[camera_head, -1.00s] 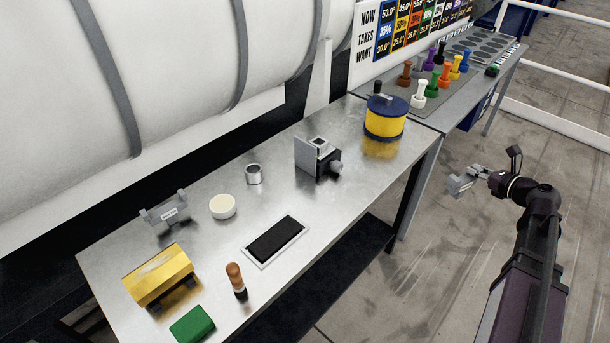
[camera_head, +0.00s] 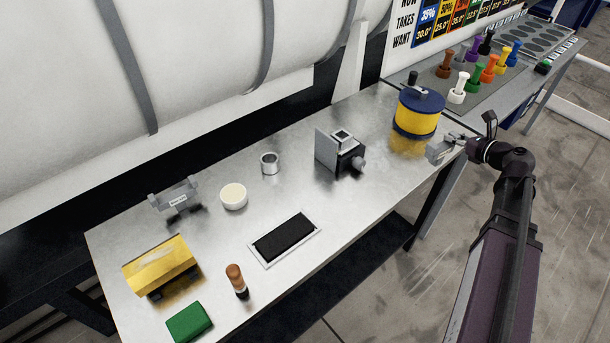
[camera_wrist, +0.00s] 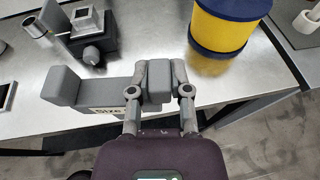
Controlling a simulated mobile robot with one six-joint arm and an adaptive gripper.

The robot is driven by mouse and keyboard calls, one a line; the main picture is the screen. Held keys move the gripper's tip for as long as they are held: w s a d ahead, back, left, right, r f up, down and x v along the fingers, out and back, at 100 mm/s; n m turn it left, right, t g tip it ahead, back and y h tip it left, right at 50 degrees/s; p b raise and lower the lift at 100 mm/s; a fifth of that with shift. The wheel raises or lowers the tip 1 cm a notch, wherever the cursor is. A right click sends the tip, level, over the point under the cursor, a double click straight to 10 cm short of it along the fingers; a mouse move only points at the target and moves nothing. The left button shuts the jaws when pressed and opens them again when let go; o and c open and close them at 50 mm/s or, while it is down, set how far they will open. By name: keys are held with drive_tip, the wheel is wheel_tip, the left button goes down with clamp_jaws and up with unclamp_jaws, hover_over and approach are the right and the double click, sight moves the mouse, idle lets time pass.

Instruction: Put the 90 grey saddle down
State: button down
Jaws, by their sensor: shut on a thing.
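My gripper (camera_head: 460,143) is shut on a grey saddle (camera_head: 439,153) near the table's right edge, beside the yellow spool. In the wrist view the grey saddle (camera_wrist: 110,92) runs left from between the fingers (camera_wrist: 158,82). Its raised end block is at the left. A label on it reads "Size", the rest hidden by the finger, so I cannot read its number. The saddle appears above the metal table (camera_head: 375,200); I see no clear contact with it. A second grey saddle with a small label (camera_head: 175,197) stands on the table's far left side.
A yellow spool with blue flanges (camera_head: 417,112) stands close to my gripper. A black and grey block with a knob (camera_head: 343,153), a metal ring (camera_head: 270,163), a white bowl (camera_head: 233,197) and a framed black pad (camera_head: 285,238) are on the table. Bare metal lies right of the pad.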

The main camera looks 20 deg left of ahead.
drive_tip(key=shift+a, duration=0.1)
idle(0.3)
drive_tip(key=s+a+f+n+g+y+b, duration=0.1)
drive_tip(key=s+a+f+b, duration=0.4)
drive_tip(key=a+f+b, duration=0.1)
drive_tip(key=shift+s+a+n+g, duration=0.35)
drive_tip(key=shift+a+n+g, duration=0.05)
drive_tip(key=shift+a, duration=0.15)
drive_tip(key=shift+w, duration=0.1)
drive_tip(key=w+d+f+b, duration=0.1)
drive_tip(key=w+d, duration=0.1)
drive_tip(key=w, duration=1.2)
drive_tip(key=shift+w+f, duration=0.15)
drive_tip(key=shift+w, duration=0.05)
drive_tip(key=shift+w, duration=0.1)
